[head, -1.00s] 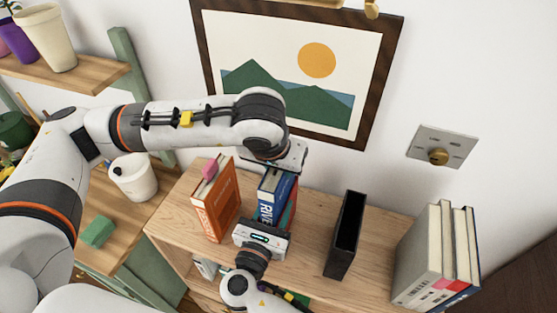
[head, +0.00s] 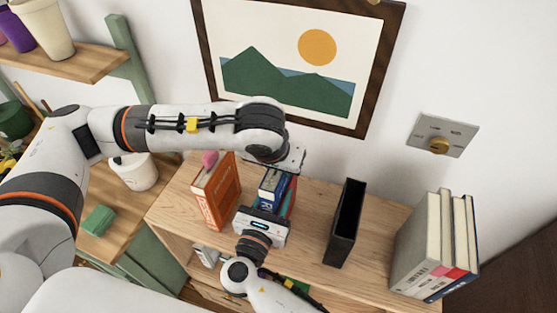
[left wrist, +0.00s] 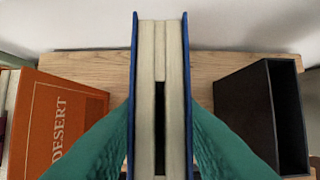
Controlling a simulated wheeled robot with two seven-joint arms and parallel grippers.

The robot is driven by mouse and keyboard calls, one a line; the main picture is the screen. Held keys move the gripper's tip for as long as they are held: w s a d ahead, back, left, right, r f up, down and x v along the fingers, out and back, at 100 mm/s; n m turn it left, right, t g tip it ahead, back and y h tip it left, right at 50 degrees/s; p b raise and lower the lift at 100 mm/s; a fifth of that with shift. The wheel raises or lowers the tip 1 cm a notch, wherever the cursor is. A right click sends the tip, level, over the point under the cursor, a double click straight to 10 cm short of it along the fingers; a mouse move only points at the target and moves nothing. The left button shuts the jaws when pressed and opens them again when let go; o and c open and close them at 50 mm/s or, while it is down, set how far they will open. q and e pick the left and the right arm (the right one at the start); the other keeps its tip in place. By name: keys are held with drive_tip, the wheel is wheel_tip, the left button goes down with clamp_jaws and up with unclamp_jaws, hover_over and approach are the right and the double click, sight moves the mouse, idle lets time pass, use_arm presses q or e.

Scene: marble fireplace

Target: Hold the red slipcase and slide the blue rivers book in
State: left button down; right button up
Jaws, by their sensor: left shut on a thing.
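The blue rivers book (head: 271,188) stands upright under my left gripper (head: 283,170). In the left wrist view the green fingers of my left gripper (left wrist: 161,115) press on both blue covers of the book (left wrist: 186,60), with its pale page edges between them. The red slipcase (head: 291,201) shows as a narrow red strip at the book's right side, mostly hidden. My right gripper (head: 261,226) is in front of the slipcase and book; its fingers are hidden. How deep the book sits in the slipcase cannot be seen.
An orange desert book (head: 216,192) stands to the left on the wooden shelf top (head: 310,205). A black, open-topped case (head: 345,225) stands to the right. Several pale books (head: 425,250) stand at the far right. The wall with a framed picture (head: 300,60) is behind.

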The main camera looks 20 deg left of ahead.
use_arm(q)
drive_tip(key=shift+f, duration=1.35)
drive_tip(key=c, duration=1)
unclamp_jaws()
drive_tip(key=shift+f, duration=0.1)
drive_tip(key=shift+o, duration=0.2)
drive_tip(key=v, duration=1.2)
use_arm(e)
drive_tip(key=o, duration=1.1)
drive_tip(key=shift+o, duration=0.2)
